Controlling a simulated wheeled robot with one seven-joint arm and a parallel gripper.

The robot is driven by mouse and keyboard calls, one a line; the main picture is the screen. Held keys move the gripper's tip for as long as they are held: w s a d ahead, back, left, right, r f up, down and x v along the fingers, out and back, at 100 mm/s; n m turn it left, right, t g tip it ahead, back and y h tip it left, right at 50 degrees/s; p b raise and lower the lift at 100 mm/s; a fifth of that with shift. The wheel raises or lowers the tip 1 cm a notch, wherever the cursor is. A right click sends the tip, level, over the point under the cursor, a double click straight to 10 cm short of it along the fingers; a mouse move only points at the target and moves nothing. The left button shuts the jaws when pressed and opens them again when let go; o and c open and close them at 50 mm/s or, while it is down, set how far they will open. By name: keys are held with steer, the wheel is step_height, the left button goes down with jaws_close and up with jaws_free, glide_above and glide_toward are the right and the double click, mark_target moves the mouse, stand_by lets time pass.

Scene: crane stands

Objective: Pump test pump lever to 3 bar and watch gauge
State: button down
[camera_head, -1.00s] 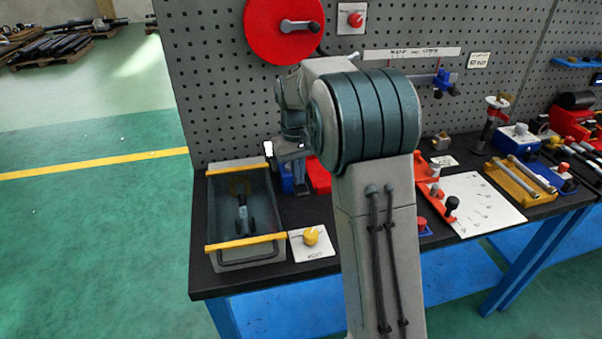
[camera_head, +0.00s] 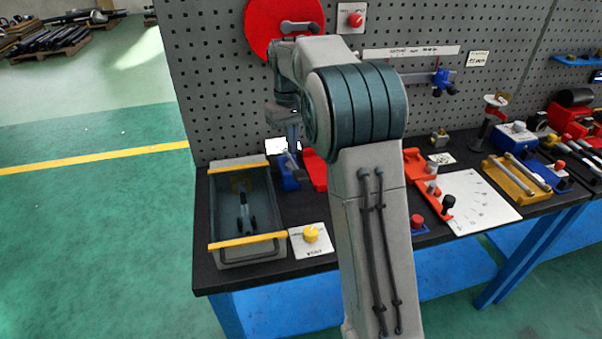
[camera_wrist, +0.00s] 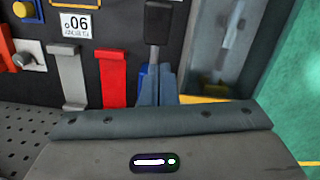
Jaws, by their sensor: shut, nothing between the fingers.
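The test pump is partly hidden behind my arm in the head view; its blue body (camera_head: 287,180) stands to the right of the grey tray. In the wrist view, a lever with a black grip (camera_wrist: 158,22) and a grey shaft points away from my fingers. My gripper (camera_wrist: 154,72) is shut and empty, with its fingertips close to the shaft's near end; I cannot tell whether they touch. A bit of the blue body (camera_wrist: 144,78) shows beside the fingers. I cannot make out a gauge face or a reading.
A grey tray with yellow edges (camera_head: 247,241) stands at the bench's left end. A yellow knob (camera_head: 311,234) sits on a white plate in front. A red flat bar (camera_wrist: 113,80) lies close beside my fingers. A red disc (camera_head: 262,35) hangs on the pegboard.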

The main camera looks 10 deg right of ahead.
step_height(320, 180, up, 7)
steer(key=shift+w, duration=0.35)
steer(key=shift+a+r, duration=0.1)
stand_by(0.7)
steer(key=s+m+t, duration=0.1)
steer(key=s+t, duration=0.1)
steer(key=s, duration=1.4)
steer(key=s+f+t, duration=0.1)
steer(key=s+f, duration=0.3)
steer(key=s, duration=0.3)
steer(key=s+f+m+t, duration=0.1)
steer(key=s+f, duration=0.3)
steer(key=s, duration=0.4)
steer(key=shift+s+d+f, duration=0.25)
steer(key=shift+d+f, duration=0.15)
